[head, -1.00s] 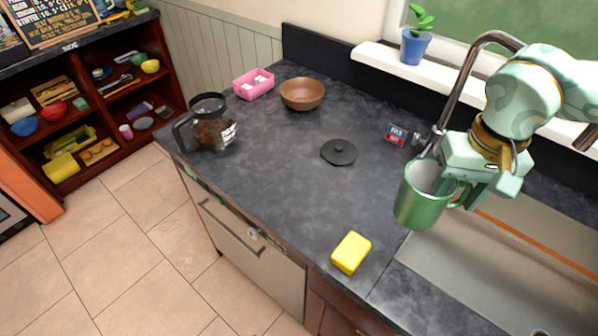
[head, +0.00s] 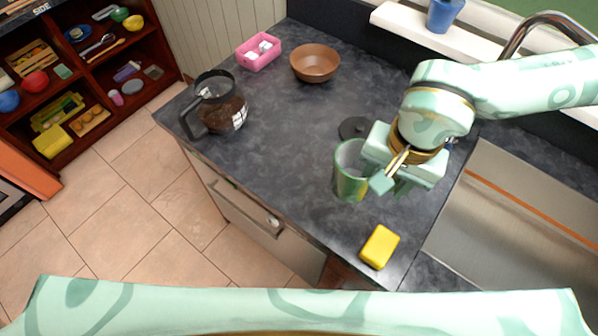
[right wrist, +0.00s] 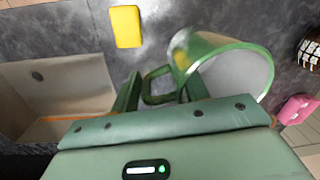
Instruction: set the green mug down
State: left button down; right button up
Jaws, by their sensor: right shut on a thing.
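The green mug (head: 350,172) is upright over the dark countertop (head: 280,150), between the black lid and the yellow sponge. My right gripper (head: 384,178) is shut on the mug's handle, to the right of the mug. In the right wrist view the mug (right wrist: 226,68) shows its pale empty inside, and its handle lies between the fingers of my right gripper (right wrist: 158,92). I cannot tell whether the mug's base touches the counter. My left gripper is not in view.
A yellow sponge (head: 379,247) lies near the counter's front edge. A black lid (head: 354,128) is partly behind my arm. A coffee pot (head: 220,108), brown bowl (head: 315,62) and pink box (head: 258,52) stand farther back. The sink (head: 490,215) is at right. The counter's middle is clear.

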jog(key=s+a+m+p, duration=0.2)
jog(key=s+a+m, duration=0.1)
jog(key=s+a, duration=0.3)
jog(key=w+a+f+b, duration=0.1)
jog(key=w+f, duration=0.2)
jog(key=w, duration=0.1)
jog(key=w+a+f+b, duration=0.1)
jog(key=w+f+b, duration=0.1)
jog(key=w+f, duration=0.1)
jog(key=w+a+f+b, duration=0.1)
jog(key=w+f+b, duration=0.1)
jog(key=w, duration=0.3)
jog(key=shift+a+f, duration=0.2)
jog(key=shift+f, duration=0.5)
jog(key=shift+w+f+b, duration=0.1)
jog(key=shift+f+b, duration=0.15)
jog(key=shift+b, duration=0.25)
jog(key=f+b, duration=0.2)
jog(key=f, duration=0.1)
jog(key=shift+w+a+f, duration=0.1)
jog(key=shift+w+f, duration=0.1)
jog(key=shift+f, duration=0.05)
jog(key=shift+r, duration=0.15)
